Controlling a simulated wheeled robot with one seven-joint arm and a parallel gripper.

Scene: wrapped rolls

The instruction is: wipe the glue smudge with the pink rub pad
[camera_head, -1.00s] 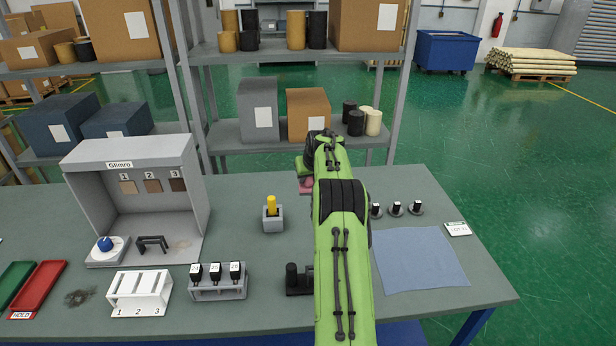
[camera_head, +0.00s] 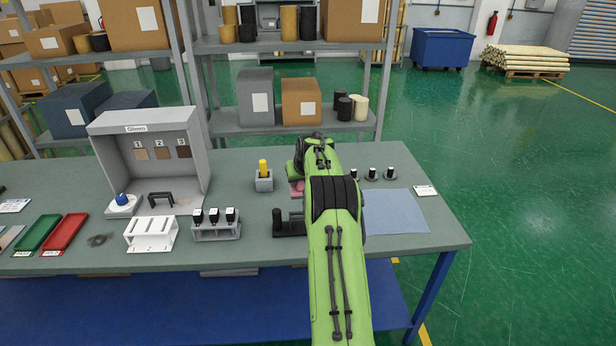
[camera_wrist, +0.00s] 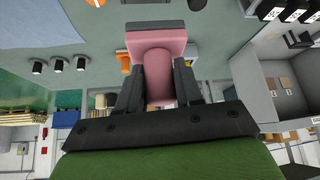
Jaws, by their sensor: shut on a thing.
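The pink rub pad (camera_wrist: 157,40) is a block with a round handle. It fills the middle of the wrist view, and a small part of it (camera_head: 297,188) shows beside my arm in the head view. My gripper (camera_wrist: 157,82) is shut on its handle, with a dark finger on each side. The pad appears held above the table, its block beyond the fingertips. A dark, uneven smudge (camera_head: 98,240) lies on the grey tabletop, right of the red tray (camera_head: 66,233) and left of the white numbered rack. My arm hides part of the table.
A grey booth (camera_head: 196,160) stands at the back left, with a numbered white rack (camera_head: 150,236) and a bottle rack (camera_head: 216,232) before it. A grey holder with a yellow item (camera_head: 264,178) stands left of my arm. A blue cloth (camera_head: 395,212) lies right.

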